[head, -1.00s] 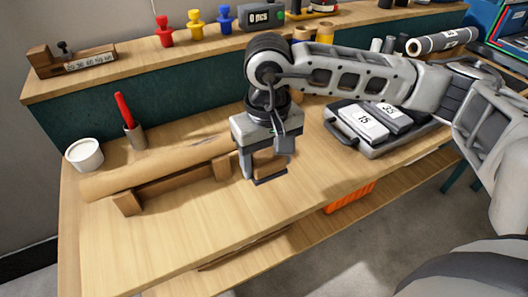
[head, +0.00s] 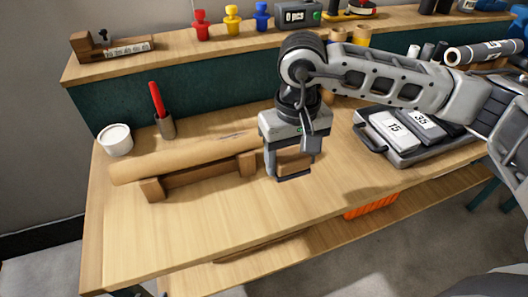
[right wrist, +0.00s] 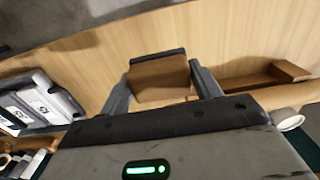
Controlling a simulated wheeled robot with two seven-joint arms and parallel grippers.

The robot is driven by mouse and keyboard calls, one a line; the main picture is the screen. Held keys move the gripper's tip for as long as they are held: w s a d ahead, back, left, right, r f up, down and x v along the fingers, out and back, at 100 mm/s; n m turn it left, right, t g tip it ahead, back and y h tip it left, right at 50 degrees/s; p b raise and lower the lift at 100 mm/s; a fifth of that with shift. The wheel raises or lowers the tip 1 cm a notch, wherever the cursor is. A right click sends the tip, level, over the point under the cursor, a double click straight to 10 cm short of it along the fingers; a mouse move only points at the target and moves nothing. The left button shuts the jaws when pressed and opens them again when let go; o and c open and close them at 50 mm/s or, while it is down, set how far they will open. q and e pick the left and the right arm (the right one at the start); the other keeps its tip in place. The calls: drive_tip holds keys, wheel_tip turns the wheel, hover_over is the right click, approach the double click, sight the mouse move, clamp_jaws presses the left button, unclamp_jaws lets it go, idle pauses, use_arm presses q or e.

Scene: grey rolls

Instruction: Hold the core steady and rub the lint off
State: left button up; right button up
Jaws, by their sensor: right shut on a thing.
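The core, a long tan cardboard tube (head: 185,158), lies level on a wooden cradle (head: 200,178) at the left of the bench. A darker streak shows along its top near the right end. My right gripper (head: 292,172) is beside that end, pointing down, and hides what lies behind it. It is shut on a brown block (right wrist: 160,80) with a dark far edge. In the right wrist view, the gripper's fingers (right wrist: 160,85) stand at both sides of the block. The cradle also shows there (right wrist: 255,78). My left gripper is not in view.
A case with numbered blocks (head: 405,150) lies to the right. A raised shelf (head: 180,58) runs along the back. The front bench is clear.

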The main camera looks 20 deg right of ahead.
drive_tip(key=w+a+r, duration=0.3)
drive_tip(key=w+a, duration=0.4)
drive_tip(key=w, duration=0.2)
hover_over(217, 140)
drive_tip(key=a, duration=0.1)
drive_tip(key=shift+s+a+f, duration=0.15)
drive_tip(key=shift+f, duration=0.5)
drive_tip(key=shift+d+f, duration=0.1)
drive_tip(key=shift+d, duration=0.55)
drive_tip(key=d, duration=1)
wheel_tip(217, 140, up, 2)
drive_tip(key=shift+a+r, duration=0.15)
drive_tip(key=shift+r, duration=0.65)
